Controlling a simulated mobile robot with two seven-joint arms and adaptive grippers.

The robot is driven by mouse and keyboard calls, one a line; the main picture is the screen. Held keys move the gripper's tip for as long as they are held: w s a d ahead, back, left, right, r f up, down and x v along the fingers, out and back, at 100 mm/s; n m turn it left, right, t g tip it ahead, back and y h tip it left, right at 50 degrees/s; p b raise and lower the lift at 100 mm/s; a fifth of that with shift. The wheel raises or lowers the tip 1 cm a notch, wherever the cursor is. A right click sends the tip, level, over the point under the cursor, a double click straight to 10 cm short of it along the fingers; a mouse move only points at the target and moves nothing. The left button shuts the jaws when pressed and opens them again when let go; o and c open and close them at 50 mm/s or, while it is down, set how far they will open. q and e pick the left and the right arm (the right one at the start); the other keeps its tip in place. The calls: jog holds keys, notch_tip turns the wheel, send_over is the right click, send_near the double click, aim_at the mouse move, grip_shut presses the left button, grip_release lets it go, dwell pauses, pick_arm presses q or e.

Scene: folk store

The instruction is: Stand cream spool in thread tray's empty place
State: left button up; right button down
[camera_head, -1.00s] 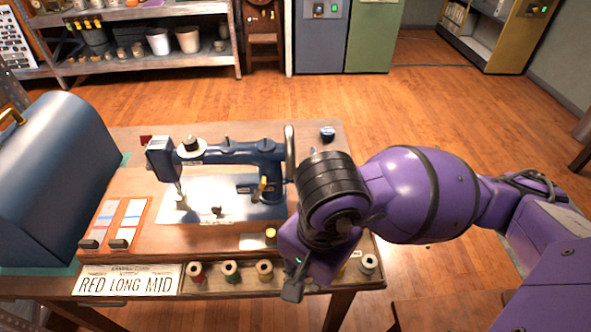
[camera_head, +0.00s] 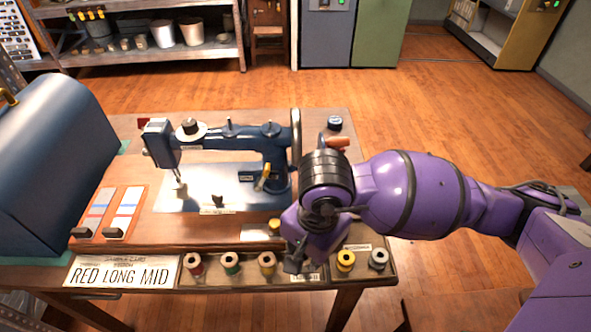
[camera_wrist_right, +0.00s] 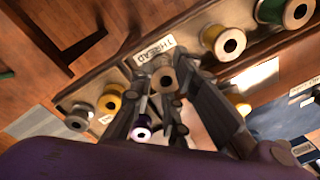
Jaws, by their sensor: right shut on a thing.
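The thread tray (camera_head: 213,284) runs along the table's front edge. It holds red (camera_head: 194,263), green (camera_head: 232,262) and tan (camera_head: 267,262) spools on the left, and yellow (camera_head: 345,260) and grey (camera_head: 378,258) spools on the right. The gap between tan and yellow is mostly hidden by my right gripper (camera_head: 294,264). In the right wrist view, this gripper (camera_wrist_right: 164,88) is shut on the cream spool (camera_wrist_right: 163,78), close to the THREAD label (camera_wrist_right: 155,48). I cannot tell whether the spool touches the tray. My left gripper is out of view.
A sewing machine (camera_head: 225,150) stands behind the tray, with a small yellow spool (camera_head: 275,226) at its base. A purple-and-white spool (camera_wrist_right: 141,134) shows beside a finger. A blue case (camera_head: 45,165) and a RED LONG MID card (camera_head: 122,273) are at left.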

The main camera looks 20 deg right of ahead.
jog(key=shift+f, duration=0.15)
jog(key=c, duration=2)
grip_release()
jog(key=r, duration=0.8)
jog(key=r+p, duration=0.1)
jog(key=r, duration=0.3)
jog(key=shift+s+d+r, duration=0.2)
jog(key=shift+s+r, duration=0.05)
jog(key=shift+s, duration=0.1)
